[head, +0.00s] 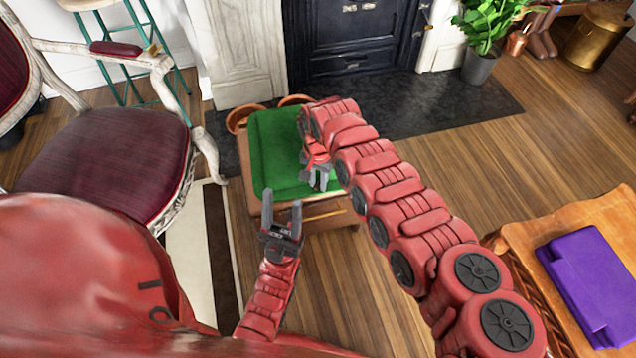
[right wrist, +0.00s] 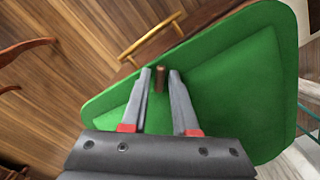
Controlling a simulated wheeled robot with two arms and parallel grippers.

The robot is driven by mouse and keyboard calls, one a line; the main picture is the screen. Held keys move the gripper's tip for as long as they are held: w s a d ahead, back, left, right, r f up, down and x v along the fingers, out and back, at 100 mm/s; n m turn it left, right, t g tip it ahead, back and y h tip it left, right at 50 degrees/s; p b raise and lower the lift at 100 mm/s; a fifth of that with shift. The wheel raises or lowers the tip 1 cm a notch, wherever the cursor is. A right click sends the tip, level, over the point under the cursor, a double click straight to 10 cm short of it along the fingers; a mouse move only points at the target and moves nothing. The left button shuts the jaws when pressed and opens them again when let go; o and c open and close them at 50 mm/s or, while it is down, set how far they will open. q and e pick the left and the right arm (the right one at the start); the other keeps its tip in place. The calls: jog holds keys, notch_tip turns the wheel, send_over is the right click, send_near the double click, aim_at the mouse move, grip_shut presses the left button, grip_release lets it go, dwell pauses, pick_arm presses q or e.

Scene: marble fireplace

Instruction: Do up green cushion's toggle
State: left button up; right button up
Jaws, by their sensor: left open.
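The green cushion (head: 272,145) lies on a small wooden cabinet (head: 322,217) in front of the fireplace. It fills much of the right wrist view (right wrist: 232,90). Its small brown toggle (right wrist: 160,78) shows near the cushion's edge there; I cannot make it out in the head view. My right gripper (head: 318,179) is over the cushion's right side, partly hidden by its own arm. In the right wrist view its two fingers (right wrist: 160,73) are apart, with the toggle appearing between their tips; contact is not clear. My left gripper (head: 283,218) is open and empty, in front of the cabinet.
A dark red armchair (head: 110,160) stands at left, close to the cabinet. A wooden table (head: 545,235) with a purple object (head: 590,275) is at right. The cabinet has a brass handle (right wrist: 150,38). A potted plant (head: 480,65) stands by the hearth.

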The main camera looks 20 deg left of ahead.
jog(key=shift+f, duration=0.1)
grip_shut()
jog(key=shift+n, duration=0.3)
jog(key=shift+d+n, duration=0.1)
jog(key=shift+n, duration=3.4)
grip_release()
